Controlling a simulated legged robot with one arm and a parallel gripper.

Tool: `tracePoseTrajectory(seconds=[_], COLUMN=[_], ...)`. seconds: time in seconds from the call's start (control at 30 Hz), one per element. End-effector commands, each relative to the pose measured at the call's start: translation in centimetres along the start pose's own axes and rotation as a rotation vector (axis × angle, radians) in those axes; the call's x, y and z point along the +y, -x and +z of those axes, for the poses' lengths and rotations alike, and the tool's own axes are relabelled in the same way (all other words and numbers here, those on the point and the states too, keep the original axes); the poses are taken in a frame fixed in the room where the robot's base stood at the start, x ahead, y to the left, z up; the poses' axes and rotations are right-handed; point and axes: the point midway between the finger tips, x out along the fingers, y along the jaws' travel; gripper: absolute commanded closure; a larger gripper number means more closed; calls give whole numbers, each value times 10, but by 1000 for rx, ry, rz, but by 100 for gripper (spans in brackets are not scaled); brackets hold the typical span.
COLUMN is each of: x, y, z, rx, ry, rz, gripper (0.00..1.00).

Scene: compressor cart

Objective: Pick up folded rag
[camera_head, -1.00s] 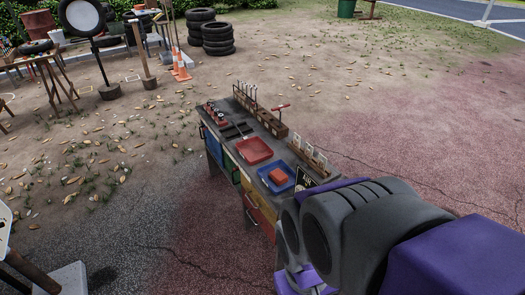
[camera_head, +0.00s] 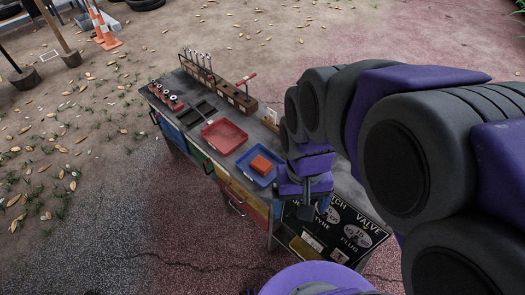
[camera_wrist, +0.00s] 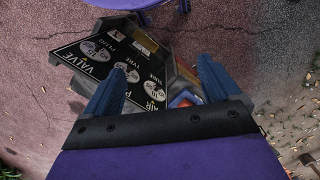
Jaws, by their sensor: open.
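The folded rag (camera_head: 260,165) looks like a small orange-red block. It lies in the blue tray (camera_head: 243,163) on top of the cart (camera_head: 185,112). My gripper (camera_head: 306,210) is to the right of the tray and nearer the camera, apart from the rag. In the wrist view my gripper (camera_wrist: 160,78) is open, with its two blue fingers wide apart and nothing between them. The blue tray (camera_wrist: 178,100) shows partly beside the right finger there, with a bit of red that may be the rag.
A red tray (camera_head: 224,136) sits just beyond the blue one. A wooden rack with tools (camera_head: 222,88) runs along the cart's back edge. A black lettered board (camera_head: 345,228) is at the cart's near end. Orange cones (camera_head: 103,30) stand far left. Ground left of the cart is open.

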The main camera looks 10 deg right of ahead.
Motion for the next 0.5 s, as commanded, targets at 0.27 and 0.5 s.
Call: tracePoseTrajectory(seconds=[0.27, 0.5], x=[-17, -26], y=[12, 8], z=[-77, -142], rx=[20, 38], ry=[-132, -253], rz=[-6, -18], gripper=[0, 0])
